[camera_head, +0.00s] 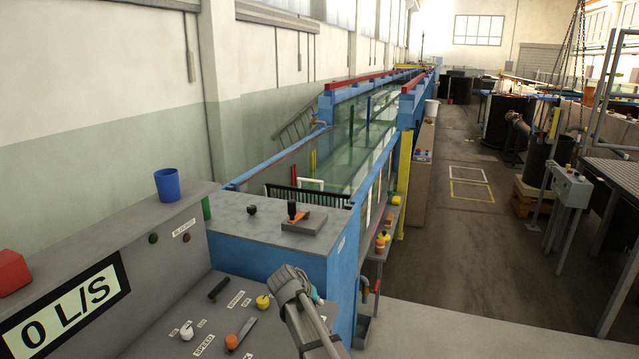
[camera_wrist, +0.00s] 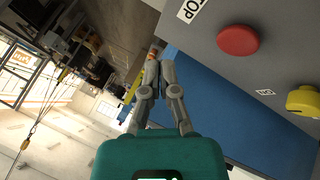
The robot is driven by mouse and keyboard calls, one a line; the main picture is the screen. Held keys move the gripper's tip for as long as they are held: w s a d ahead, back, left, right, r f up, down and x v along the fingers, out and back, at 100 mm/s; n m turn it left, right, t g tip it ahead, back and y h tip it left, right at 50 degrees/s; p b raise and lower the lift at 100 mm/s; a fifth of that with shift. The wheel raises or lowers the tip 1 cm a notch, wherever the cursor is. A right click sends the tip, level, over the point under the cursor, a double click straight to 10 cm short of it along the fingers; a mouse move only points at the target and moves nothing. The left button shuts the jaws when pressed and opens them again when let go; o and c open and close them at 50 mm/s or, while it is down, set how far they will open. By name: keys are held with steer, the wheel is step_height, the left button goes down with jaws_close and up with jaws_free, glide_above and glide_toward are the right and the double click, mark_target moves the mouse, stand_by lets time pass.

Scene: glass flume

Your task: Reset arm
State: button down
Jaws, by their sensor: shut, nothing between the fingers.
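My gripper (camera_wrist: 159,62) shows in the wrist view with its two grey fingers together and nothing between them. The grey control panel (camera_wrist: 208,50) lies beside the fingertips, with a round red button (camera_wrist: 238,40) by a label that reads TOP at the picture's edge. A yellow knob (camera_wrist: 303,101) is farther right. In the head view, a grey part of my arm stands over the panel's right edge at the bottom centre. The fingertips cannot be made out there.
The panel (camera_head: 150,335) carries a white knob (camera_head: 187,331), an orange knob (camera_head: 231,341) and a display (camera_head: 62,306) reading 0 L/S. A blue cup (camera_head: 167,185) stands on the ledge. Behind are a blue cabinet (camera_head: 342,250) and the glass flume (camera_head: 370,140).

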steer(key=s+d+f+g+y, duration=0.2)
steer(key=s+d+g, duration=0.1)
steer(key=s+d, duration=0.6)
steer(key=s+d+f+m+g+y, duration=0.1)
steer(key=s+d+f+g+y, duration=0.1)
steer(key=s+d, duration=0.7)
steer(key=s+y, duration=0.1)
steer(key=s, duration=0.3)
steer(key=shift+s+g, duration=0.3)
steer(key=shift+g, duration=0.1)
steer(key=shift+a+f, duration=0.1)
steer(key=shift+a, duration=0.05)
